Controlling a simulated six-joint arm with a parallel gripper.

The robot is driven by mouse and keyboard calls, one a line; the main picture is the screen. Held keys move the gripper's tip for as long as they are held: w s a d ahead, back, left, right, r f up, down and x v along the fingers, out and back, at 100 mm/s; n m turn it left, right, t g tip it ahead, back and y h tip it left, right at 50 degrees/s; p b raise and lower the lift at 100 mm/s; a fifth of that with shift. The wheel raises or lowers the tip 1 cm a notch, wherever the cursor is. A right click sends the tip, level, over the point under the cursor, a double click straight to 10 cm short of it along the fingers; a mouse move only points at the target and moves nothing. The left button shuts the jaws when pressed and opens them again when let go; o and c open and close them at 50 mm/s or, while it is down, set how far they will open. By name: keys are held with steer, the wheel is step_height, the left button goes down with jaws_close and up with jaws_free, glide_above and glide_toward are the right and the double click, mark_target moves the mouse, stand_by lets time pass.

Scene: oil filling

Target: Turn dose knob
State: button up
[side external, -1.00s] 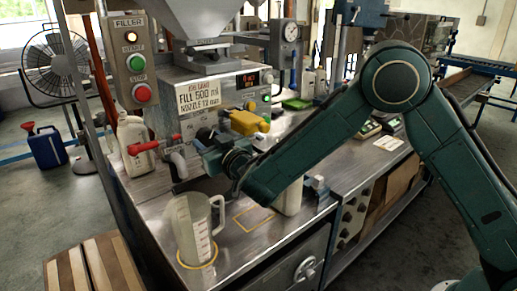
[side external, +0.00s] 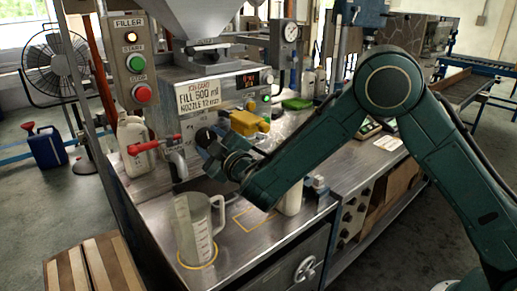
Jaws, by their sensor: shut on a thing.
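The dose knob (side external: 204,134) is a dark round knob on the front of the filler machine (side external: 172,85), below the "FILL 500 ml" card (side external: 199,97). My gripper (side external: 208,141) is at the machine front and shut on the knob. The fingers are small and dark here, and the wrist partly hides the machine face behind them. A clear measuring jug (side external: 193,232) with a handle stands upright on the bench inside a yellow ring, below and left of my gripper.
A red-handled valve (side external: 157,146) juts out left of my gripper. A yellow part (side external: 249,123) sits just right of it. A white bottle (side external: 290,198) stands under my forearm. A yellow-outlined square (side external: 255,217) on the bench is empty.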

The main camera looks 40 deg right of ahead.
steer(key=shift+n, duration=0.5)
steer(key=o, duration=1)
steer(key=shift+s, duration=0.1)
steer(key=s, duration=1.1)
steer(key=shift+s+a+f, duration=0.25)
steer(key=shift+s+f, duration=0.05)
steer(key=shift+s, duration=0.1)
steer(key=shift+d, duration=0.1)
